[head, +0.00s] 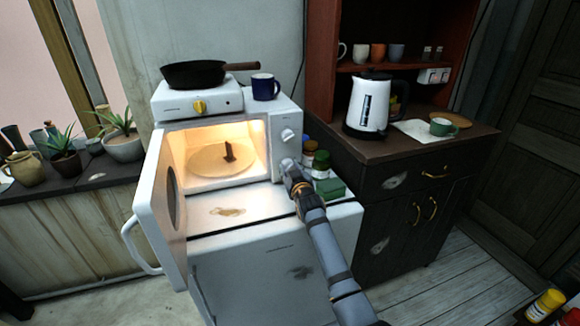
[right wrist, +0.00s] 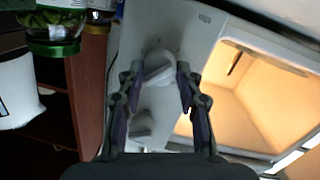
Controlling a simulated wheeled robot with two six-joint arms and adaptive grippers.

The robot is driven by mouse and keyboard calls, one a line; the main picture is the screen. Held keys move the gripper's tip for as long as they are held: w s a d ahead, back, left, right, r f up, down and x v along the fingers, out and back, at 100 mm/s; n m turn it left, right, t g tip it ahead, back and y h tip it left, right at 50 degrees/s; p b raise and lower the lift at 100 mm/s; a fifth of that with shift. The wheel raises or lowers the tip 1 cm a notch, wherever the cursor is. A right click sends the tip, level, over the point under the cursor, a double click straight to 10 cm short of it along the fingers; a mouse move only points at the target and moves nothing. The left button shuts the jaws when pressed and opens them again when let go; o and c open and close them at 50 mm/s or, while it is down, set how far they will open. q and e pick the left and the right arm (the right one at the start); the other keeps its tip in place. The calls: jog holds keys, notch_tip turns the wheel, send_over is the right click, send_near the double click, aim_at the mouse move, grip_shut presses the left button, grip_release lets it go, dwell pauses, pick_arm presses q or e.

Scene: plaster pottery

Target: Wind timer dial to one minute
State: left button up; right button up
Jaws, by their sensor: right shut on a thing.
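A white microwave (head: 255,110) stands with its door open and its inside lit. Its front panel at the right has two white dials, one above the other. The upper dial (head: 287,135) is free; it also shows in the right wrist view (right wrist: 142,124). My right gripper (head: 292,172) is at the lower dial, taken as the timer dial (right wrist: 158,67). In the right wrist view the gripper's two fingers (right wrist: 157,76) are shut on this dial, one on each side. The dial's markings are too small to read. My left gripper is not in view.
The open microwave door (head: 160,215) swings out at the left. Jars (head: 320,160) and a green box (head: 330,188) stand right beside the panel. A stove with a pan (head: 195,73) and a blue mug (head: 265,87) sit on top. A kettle (head: 368,105) stands on the dark cabinet.

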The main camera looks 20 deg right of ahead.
jog(key=m+p, duration=0.2)
jog(key=m, duration=0.2)
jog(key=shift+d+r+y, duration=0.1)
jog(key=shift+y, duration=0.3)
jog(key=m+p, duration=0.2)
jog(key=m, duration=0.1)
jog(key=shift+g, duration=0.3)
jog(key=m+y, duration=0.1)
jog(key=m, duration=0.1)
jog(key=shift+m+p, duration=0.3)
jog(key=shift+p, duration=0.1)
jog(key=shift+d+m, duration=0.1)
jog(key=shift+m, duration=1.2)
jog(key=o, duration=1.1)
jog(key=shift+o, duration=0.2)
jog(key=shift+y, duration=0.3)
